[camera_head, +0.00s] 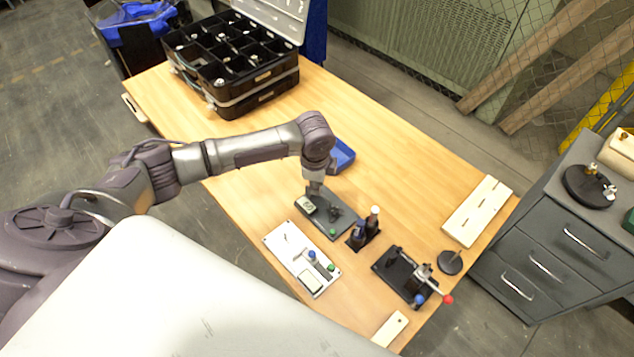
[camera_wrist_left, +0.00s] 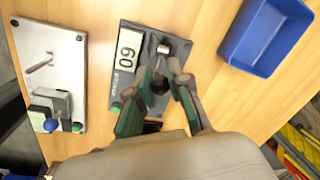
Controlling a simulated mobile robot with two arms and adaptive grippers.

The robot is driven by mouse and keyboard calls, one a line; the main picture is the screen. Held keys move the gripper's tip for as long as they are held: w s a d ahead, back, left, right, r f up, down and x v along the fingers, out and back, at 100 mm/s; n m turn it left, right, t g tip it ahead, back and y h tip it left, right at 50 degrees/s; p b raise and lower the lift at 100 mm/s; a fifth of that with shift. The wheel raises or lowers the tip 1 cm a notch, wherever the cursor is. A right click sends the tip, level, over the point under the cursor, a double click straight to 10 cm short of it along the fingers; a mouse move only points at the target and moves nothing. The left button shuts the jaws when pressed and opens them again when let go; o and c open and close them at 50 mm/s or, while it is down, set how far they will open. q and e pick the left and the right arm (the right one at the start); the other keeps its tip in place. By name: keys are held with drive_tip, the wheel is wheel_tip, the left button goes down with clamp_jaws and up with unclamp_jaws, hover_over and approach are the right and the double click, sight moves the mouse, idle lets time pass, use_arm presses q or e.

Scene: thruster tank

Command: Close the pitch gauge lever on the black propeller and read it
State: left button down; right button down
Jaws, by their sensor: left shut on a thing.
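A dark grey gauge plate (camera_head: 342,222) lies on the wooden table in the head view, with a pale display (camera_head: 305,205) at its left end. In the left wrist view the plate (camera_wrist_left: 131,27) carries a display (camera_wrist_left: 126,50) with large sideways digits, apparently 60. A small black propeller part (camera_wrist_left: 158,84) sits on the plate, partly hidden by my fingers. A silver metal piece (camera_wrist_left: 179,47) is just beyond the fingertips. My left gripper (camera_head: 316,190), also in the wrist view (camera_wrist_left: 165,78), is down at the plate, shut on what seems the lever, mostly hidden. My right gripper is out of view.
A white gauge plate (camera_head: 284,246) lies left of the dark one. Two dark bottles (camera_head: 366,226) and a black clamp fixture (camera_head: 400,274) stand to the right. A blue tray (camera_head: 342,156) is behind my arm. The table's far middle is clear.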

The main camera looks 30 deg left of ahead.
use_arm(q)
drive_tip(key=shift+a, duration=0.1)
drive_tip(key=shift+a+r+g+h+p, duration=0.15)
drive_tip(key=shift+a+g+h+p, duration=0.15)
drive_tip(key=shift+h+p, duration=0.45)
drive_tip(key=shift+w+a+g+h+b, duration=0.2)
drive_tip(key=shift+a+g+h+b, duration=0.15)
drive_tip(key=shift+h+b, duration=0.5)
drive_tip(key=shift+r+h, duration=0.1)
drive_tip(key=shift+h, duration=0.5)
